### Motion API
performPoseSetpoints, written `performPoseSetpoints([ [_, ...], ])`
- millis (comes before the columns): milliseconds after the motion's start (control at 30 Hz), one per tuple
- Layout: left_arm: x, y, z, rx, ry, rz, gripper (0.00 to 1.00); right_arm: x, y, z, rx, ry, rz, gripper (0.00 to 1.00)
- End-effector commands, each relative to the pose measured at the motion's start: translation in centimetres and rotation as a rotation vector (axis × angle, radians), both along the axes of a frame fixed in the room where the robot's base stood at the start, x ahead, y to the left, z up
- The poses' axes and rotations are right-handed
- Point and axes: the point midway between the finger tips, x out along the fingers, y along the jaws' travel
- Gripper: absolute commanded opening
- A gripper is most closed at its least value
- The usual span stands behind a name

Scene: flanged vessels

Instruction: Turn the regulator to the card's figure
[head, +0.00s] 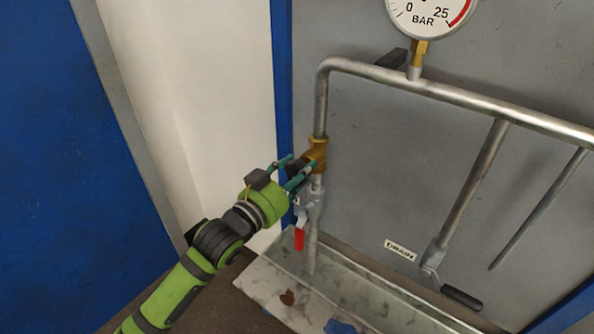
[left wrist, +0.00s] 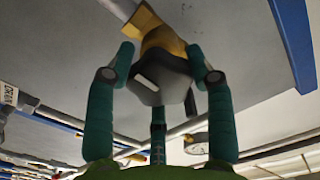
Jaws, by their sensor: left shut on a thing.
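The regulator has a brass body (head: 317,153) on the left upright pipe. In the left wrist view its brass body (left wrist: 160,40) carries a dark faceted knob (left wrist: 162,78) with a white mark on its face. My left gripper (head: 300,168) comes at it from the left and is shut on the knob, one finger on each side in the left wrist view (left wrist: 161,68). The pressure gauge (head: 430,14) is cut off by the top edge; 0, 25, BAR and a red band show, but its needle does not. No card is in view. My right gripper is not in view.
A valve with a red handle (head: 299,238) sits just below the regulator. A steel pipe (head: 470,103) runs right from the upright. A DRAIN label (head: 400,250) and a black-handled valve (head: 461,296) are lower right. A stained tray (head: 275,286) lies below.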

Motion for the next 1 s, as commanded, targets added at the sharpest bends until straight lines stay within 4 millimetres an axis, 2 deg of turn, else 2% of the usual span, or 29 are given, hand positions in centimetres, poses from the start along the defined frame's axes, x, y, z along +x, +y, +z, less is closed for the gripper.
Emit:
performPoseSetpoints([
  [67,0.0,0.1,-0.7,0.006,0.014,0.003,0.21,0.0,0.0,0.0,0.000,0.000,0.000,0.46],
  [100,0.0,0.1,-0.7,0.006,0.015,0.002,0.62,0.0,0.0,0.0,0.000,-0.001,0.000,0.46],
  [133,0.0,0.1,-0.7,0.006,0.015,0.002,0.74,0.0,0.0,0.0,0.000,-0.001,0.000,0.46],
  [167,0.0,0.1,-0.7,0.006,0.015,0.002,0.78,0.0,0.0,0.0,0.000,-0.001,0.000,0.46],
  [567,-0.4,0.3,-0.3,0.000,0.009,0.001,0.78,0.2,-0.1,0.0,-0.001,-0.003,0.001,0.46],
  [667,-1.3,1.1,-0.4,0.001,0.008,0.003,0.78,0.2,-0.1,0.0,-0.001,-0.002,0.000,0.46],
  [1000,-7.0,5.2,-0.5,0.005,0.012,0.002,0.78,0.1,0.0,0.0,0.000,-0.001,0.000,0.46],
])
